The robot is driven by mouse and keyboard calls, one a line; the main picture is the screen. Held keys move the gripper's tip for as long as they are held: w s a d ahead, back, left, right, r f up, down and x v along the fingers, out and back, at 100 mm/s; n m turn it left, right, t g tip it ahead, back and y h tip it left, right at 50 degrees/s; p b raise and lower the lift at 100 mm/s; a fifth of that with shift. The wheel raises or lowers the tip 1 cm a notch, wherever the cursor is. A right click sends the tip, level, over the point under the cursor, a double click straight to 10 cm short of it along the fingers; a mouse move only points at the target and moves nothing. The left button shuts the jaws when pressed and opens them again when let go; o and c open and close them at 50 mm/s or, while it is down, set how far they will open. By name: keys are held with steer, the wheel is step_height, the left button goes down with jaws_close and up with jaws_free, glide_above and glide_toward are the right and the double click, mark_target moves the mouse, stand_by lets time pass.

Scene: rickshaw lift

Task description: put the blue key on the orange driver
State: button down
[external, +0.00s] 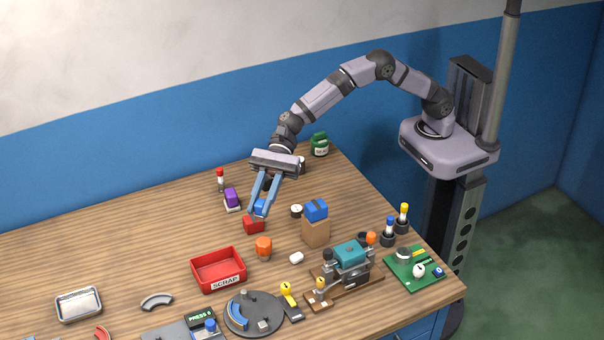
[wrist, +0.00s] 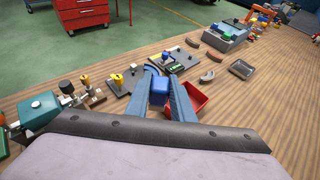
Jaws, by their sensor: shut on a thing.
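My gripper (external: 260,212) points down over the middle of the table with its fingers closed on a small blue piece (external: 260,206), which I take for the blue key. In the wrist view the blue piece (wrist: 160,88) sits between the fingertips. An orange-topped piece (external: 264,245) stands on the table just in front of the gripper; it may be the orange driver. Another orange top (external: 371,238) shows beside the teal vise. I cannot tell for sure which is the driver. A red block (external: 253,224) shows just below the fingertips; whether it touches them is unclear.
A red scrap bin (external: 218,284) lies in front. The teal vise (external: 350,254) and a brown block with a blue top (external: 315,228) stand to the right. A dark round plate (external: 253,325) is near the front edge.

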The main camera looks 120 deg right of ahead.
steer(key=shift+f+p, duration=0.6)
steer(key=shift+f, duration=3.8)
steer(key=shift+f, duration=0.1)
steer(key=shift+f, duration=0.1)
steer(key=c, duration=1.5)
jaws_free()
steer(key=shift+c, duration=0.2)
steer(key=shift+r, duration=0.2)
steer(key=b+v, duration=0.3)
steer(key=v, duration=0.9)
